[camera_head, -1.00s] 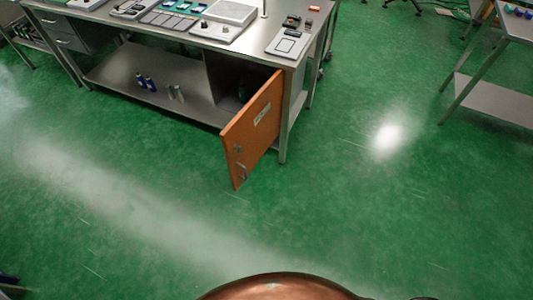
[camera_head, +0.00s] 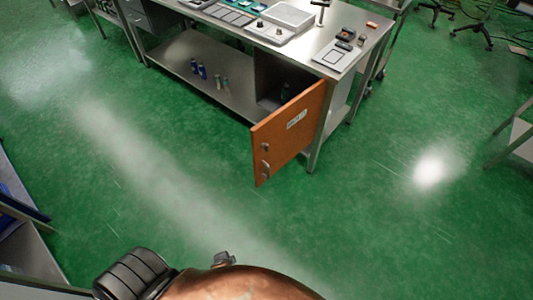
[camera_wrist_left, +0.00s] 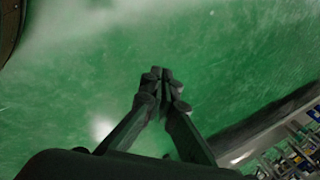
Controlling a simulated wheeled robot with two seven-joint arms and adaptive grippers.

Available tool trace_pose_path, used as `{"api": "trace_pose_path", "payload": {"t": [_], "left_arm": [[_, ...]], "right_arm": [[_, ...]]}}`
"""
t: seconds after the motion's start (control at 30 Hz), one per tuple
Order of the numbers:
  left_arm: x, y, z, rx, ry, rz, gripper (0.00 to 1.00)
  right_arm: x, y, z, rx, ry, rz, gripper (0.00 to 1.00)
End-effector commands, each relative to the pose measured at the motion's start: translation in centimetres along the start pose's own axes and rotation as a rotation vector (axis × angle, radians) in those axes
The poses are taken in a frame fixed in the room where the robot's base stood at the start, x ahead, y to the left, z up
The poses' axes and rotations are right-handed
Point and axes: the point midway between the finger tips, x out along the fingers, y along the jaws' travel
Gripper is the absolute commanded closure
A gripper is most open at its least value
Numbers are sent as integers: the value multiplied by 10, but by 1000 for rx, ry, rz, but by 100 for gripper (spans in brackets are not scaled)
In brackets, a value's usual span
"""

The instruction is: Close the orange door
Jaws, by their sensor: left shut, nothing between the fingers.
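The orange door (camera_head: 290,133) stands open, swung out from the cabinet under the metal bench. It has a white label and a small metal handle (camera_head: 265,170) near its free lower edge. My left gripper (camera_wrist_left: 160,80) is shut and empty in the left wrist view, above bare green floor. No part of the door shows in that view, and the gripper is apart from it. My right gripper is not in view.
The metal bench (camera_head: 215,88) carries devices on top and several small bottles on its lower shelf. Open green floor lies between me and the door. A shelf unit (camera_head: 30,250) stands at the left edge, another table (camera_head: 520,140) at the right.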

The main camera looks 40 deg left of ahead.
Motion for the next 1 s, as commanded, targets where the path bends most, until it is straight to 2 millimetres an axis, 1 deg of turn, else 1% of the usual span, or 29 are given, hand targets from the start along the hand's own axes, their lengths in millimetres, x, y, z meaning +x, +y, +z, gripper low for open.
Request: {"api": "trace_pose_path", "payload": {"t": [0.03,0.07,0.1,0.17,0.2,0.27,0.3,0.33,0.37,0.4,0.5,0.6,0.7,0.83,1.0], "left_arm": [[-22,-37,-45,63,50,-102,100],[-36,-57,-68,99,73,-165,100],[-57,-83,-98,144,104,-252,100],[-95,-121,-142,201,150,-390,100],[-122,-143,-168,232,177,-482,100],[-167,-172,-204,267,216,-616,100],[-196,-189,-223,284,238,-701,100],[-217,-199,-236,295,252,-760,100],[-237,-208,-247,302,266,-816,100],[-262,-219,-259,309,282,-884,100],[-312,-235,-279,319,309,-1014,100],[-340,-243,-289,321,324,-1088,100],[-349,-249,-295,321,330,-1118,100],[-343,-261,-301,323,329,-1121,100],[-329,-288,-315,323,329,-1120,100]], "right_arm": [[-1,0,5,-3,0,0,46],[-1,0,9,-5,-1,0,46],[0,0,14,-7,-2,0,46],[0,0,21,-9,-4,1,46],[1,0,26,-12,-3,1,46],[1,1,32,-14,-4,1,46],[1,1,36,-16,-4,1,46],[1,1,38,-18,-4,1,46],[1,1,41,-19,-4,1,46],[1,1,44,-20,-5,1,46],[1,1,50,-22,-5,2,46],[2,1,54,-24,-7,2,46],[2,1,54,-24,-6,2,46],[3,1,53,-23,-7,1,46],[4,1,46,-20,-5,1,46]]}}
